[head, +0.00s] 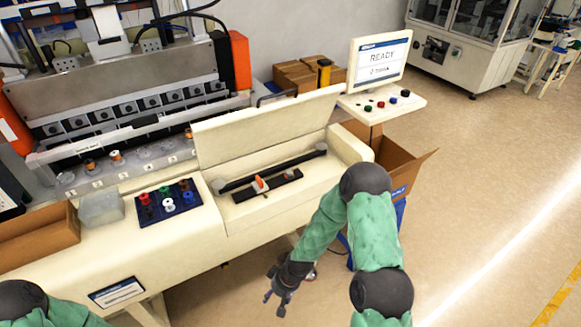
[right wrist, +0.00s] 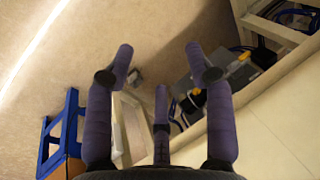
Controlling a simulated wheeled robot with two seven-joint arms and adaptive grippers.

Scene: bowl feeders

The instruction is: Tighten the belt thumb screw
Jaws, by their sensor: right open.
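The belt (head: 298,159) is a long dark strip in the recessed bay of the cream machine, under a raised cream cover (head: 265,122). In front of it lies a black bar with a small orange part (head: 260,183), which may be the thumb screw; it is too small to tell. My right gripper (head: 280,294) is below and in front of the machine's front edge, apart from the belt. In the right wrist view its fingers (right wrist: 160,75) are spread with nothing between them. My left arm shows only at the lower left corner; its gripper is out of view.
An open carton (head: 386,160) stands right of the machine. Floor at right is clear.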

